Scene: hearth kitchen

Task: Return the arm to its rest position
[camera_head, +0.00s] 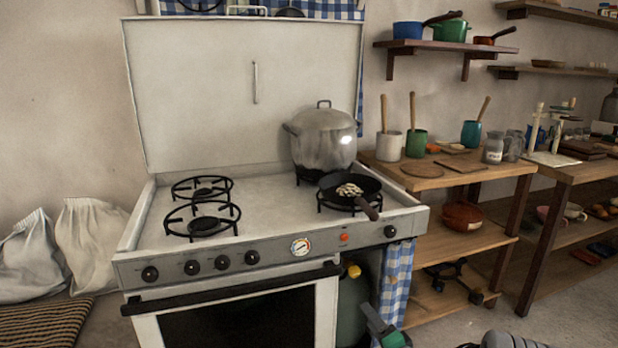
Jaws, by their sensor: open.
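Part of my gripper (382,326), dark grey and green, shows at the bottom edge, in front of the blue checked curtain and right of the oven. It is low, below the cooktop, and apart from the pans. It is open, with nothing seen in it. Most of it is cut off by the frame edge. A grey rounded part of my arm (508,341) shows at the bottom right; the rest of the arm is out of view.
The white stove (280,262) carries a lidded pot (322,145) and a frying pan (338,186), its handle over the front edge. A gas bottle (353,312) stands beside the oven. Wooden shelves (450,240) with kitchenware are at right. Some floor (560,322) is clear at lower right.

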